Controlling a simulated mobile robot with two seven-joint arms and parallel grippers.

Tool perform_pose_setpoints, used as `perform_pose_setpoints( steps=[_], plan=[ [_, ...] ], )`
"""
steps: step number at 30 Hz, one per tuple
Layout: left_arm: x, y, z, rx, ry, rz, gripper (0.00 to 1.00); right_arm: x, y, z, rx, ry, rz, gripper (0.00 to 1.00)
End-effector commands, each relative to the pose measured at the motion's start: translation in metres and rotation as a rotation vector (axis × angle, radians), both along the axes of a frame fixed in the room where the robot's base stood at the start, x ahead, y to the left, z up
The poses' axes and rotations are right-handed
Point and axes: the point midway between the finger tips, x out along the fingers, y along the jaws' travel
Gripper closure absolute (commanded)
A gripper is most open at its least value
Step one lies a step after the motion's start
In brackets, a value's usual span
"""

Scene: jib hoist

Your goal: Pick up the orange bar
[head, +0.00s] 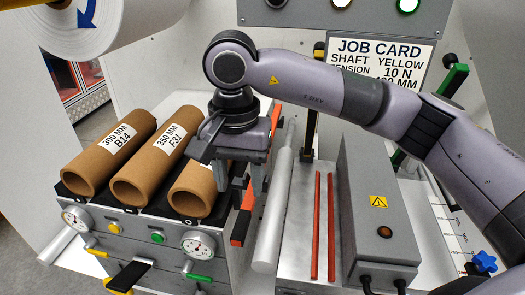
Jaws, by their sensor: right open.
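The orange bar (247,196) is long and narrow, orange with dark sections, and lies between the cardboard tubes and a grey roller. My right gripper (239,187) points down over its middle and hides part of it. The jaws are open, with a finger on each side of a gap. I cannot tell whether the fingers touch the bar or hang above it. The bar's far end shows behind the gripper and its near end shows below it. My left gripper is not in view.
Labelled cardboard tubes (113,152) lie on a rack at left, above gauges and knobs. The grey roller (275,217) lies just right of the bar. Two thin red rods (317,228) and a grey box (374,215) stand further right. A job card (378,62) is behind.

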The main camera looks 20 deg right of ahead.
Motion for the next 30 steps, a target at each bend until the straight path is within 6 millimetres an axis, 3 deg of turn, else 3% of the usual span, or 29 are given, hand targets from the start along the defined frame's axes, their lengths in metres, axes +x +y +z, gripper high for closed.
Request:
perform_pose_setpoints(
  steps=[12,20,22,25,30],
  plan=[
    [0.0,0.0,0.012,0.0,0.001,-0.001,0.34,-0.004,-0.007,-0.054,0.004,0.004,0.0,0.49],
    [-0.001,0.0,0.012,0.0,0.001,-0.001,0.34,-0.004,-0.006,-0.058,0.005,0.002,0.0,0.49],
    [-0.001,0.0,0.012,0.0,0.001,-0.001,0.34,-0.004,-0.006,-0.058,0.005,0.002,0.0,0.65],
    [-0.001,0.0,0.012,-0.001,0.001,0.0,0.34,-0.004,-0.006,-0.058,0.005,0.002,0.0,0.98],
    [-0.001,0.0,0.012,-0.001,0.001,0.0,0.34,-0.003,-0.006,-0.057,0.005,0.0,-0.001,1.0]
  ],
)
